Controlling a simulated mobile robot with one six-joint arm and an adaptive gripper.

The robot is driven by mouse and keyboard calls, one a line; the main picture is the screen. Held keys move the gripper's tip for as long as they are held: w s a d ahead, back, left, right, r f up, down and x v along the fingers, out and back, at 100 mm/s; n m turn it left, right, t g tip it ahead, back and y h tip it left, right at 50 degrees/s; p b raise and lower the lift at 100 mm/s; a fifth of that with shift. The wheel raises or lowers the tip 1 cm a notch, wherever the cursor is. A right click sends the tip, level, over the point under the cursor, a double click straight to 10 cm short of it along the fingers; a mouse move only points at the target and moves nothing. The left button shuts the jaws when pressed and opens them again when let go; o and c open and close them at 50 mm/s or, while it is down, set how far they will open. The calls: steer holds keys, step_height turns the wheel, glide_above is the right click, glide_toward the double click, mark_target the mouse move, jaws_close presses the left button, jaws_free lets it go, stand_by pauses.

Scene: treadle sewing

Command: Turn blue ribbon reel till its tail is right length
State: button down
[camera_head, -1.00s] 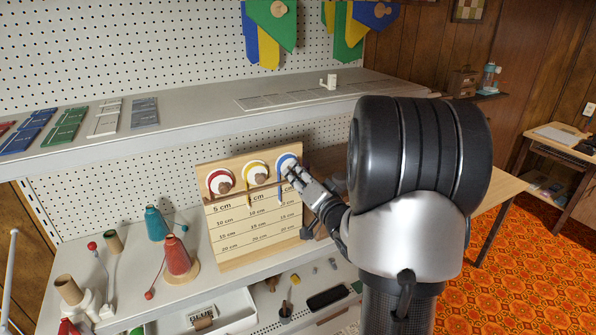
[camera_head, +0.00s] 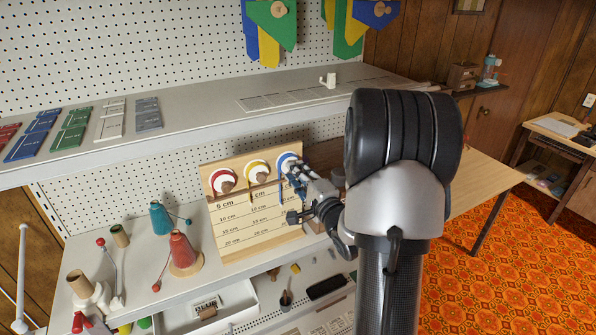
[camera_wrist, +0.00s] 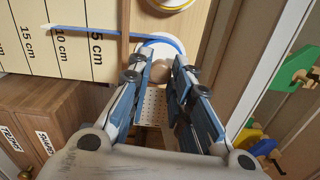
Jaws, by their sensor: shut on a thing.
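The blue ribbon reel (camera_head: 283,160) is the rightmost of three reels on an upright wooden board (camera_head: 262,243) with printed length marks. My gripper (camera_head: 295,174) is at this reel and shut on its knob, which the fingers mostly hide. In the wrist view, the fingers (camera_wrist: 158,68) sit at the white reel face (camera_wrist: 150,52). The blue ribbon tail (camera_wrist: 100,31) runs from the reel across the scale, past the 5 cm and 10 cm labels. Its pale end lies between the 10 cm and 15 cm labels.
A red reel (camera_head: 222,181) and a yellow reel (camera_head: 257,171) are left of the blue one. A red cone (camera_head: 183,252) and a teal cone (camera_head: 159,219) stand left of the board. A shelf (camera_head: 215,110) runs above.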

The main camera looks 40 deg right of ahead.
steer(key=shift+m, duration=0.6)
steer(key=c, duration=1.4)
jaws_free()
steer(key=shift+s, duration=0.1)
steer(key=v, duration=0.7)
steer(key=shift+s, duration=0.2)
steer(key=shift+w, duration=0.1)
